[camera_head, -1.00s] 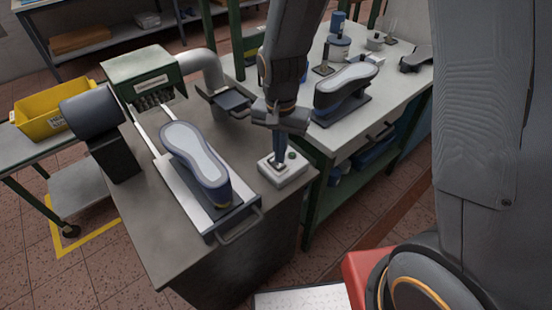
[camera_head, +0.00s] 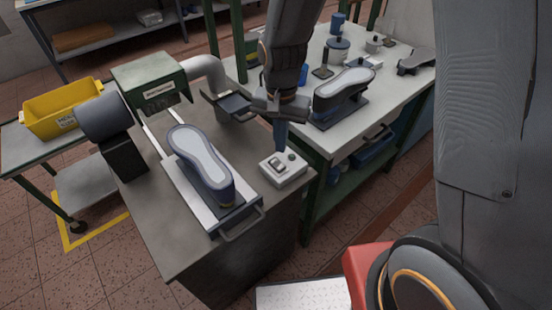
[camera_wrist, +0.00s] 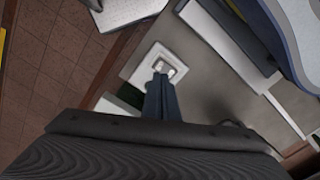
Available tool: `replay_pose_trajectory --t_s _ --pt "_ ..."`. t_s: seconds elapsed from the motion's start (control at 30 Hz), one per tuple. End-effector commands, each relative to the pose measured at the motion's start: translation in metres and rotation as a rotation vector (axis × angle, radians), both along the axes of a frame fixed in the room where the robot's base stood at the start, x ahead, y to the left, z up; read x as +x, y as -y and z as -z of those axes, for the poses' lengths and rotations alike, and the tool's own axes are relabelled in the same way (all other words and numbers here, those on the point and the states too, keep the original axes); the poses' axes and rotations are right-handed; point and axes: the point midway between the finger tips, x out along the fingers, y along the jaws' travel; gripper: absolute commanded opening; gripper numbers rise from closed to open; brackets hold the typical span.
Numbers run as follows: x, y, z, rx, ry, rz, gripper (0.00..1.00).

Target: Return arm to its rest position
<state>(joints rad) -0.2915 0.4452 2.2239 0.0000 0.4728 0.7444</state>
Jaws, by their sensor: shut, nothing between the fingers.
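My gripper (camera_head: 281,136) is shut and empty. It hangs just above a white switch box (camera_head: 283,170) at the right end of the machine bench, its fingers pointing down and apart from the box. In the wrist view, my gripper's fingertips (camera_wrist: 160,80) show over the switch box (camera_wrist: 153,62), hiding part of it. The box carries a rocker switch and a dark round knob.
A shoe last (camera_head: 200,160) lies on the sliding tray (camera_head: 208,213) left of my gripper. Another shoe last (camera_head: 343,88) stands on the workbench (camera_head: 318,140) behind. A yellow bin (camera_head: 58,108) sits on a cart at left.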

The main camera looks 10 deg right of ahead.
Motion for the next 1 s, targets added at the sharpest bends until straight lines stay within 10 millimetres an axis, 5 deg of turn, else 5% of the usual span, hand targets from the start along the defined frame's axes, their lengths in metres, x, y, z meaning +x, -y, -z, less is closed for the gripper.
replay_pose_trajectory --t_s 0.33,0.7,1.0 --pt "-0.002 0.011 -0.005 0.003 0.01 -0.024 0.0" --pt "-0.047 0.098 -0.033 -0.006 0.094 -0.31 0.0" --pt "-0.075 0.127 -0.038 -0.026 0.124 -0.446 0.0"
